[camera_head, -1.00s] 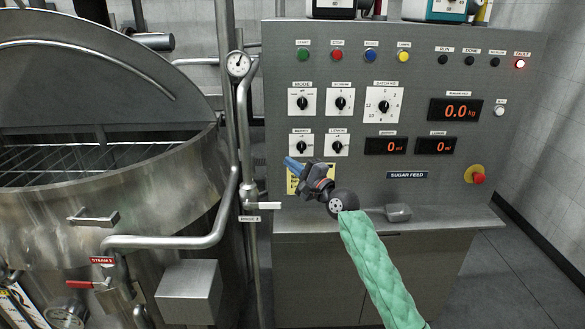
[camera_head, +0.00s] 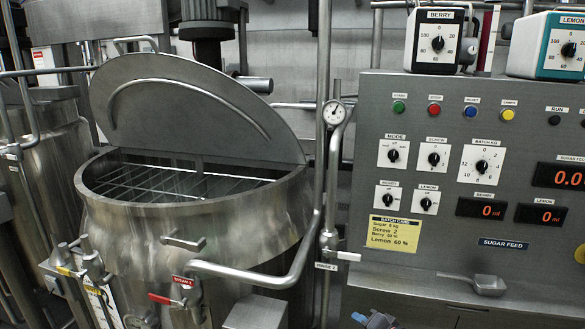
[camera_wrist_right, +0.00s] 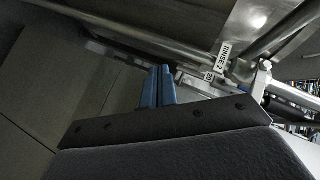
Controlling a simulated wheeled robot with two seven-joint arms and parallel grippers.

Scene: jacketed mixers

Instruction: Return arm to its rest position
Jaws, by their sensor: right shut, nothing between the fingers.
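My right gripper (camera_head: 374,319) shows at the bottom edge of the head view, below the control panel (camera_head: 370,265), and only its tip part is in frame. In the right wrist view its two blue fingers (camera_wrist_right: 158,86) are shut together with nothing between them. They are apart from the panel and the pipes. My right arm behind the gripper is out of the head view. My left gripper is in neither view.
A steel jacketed mixer (camera_head: 190,225) with its lid (camera_head: 200,100) raised stands at left. A red-handled steam valve (camera_head: 165,299) and a rinse valve (camera_head: 345,256) project from the pipes. A scoop (camera_head: 486,285) lies on the panel's ledge. Berry (camera_head: 434,60) and lemon (camera_head: 555,65) dosing boxes sit on top.

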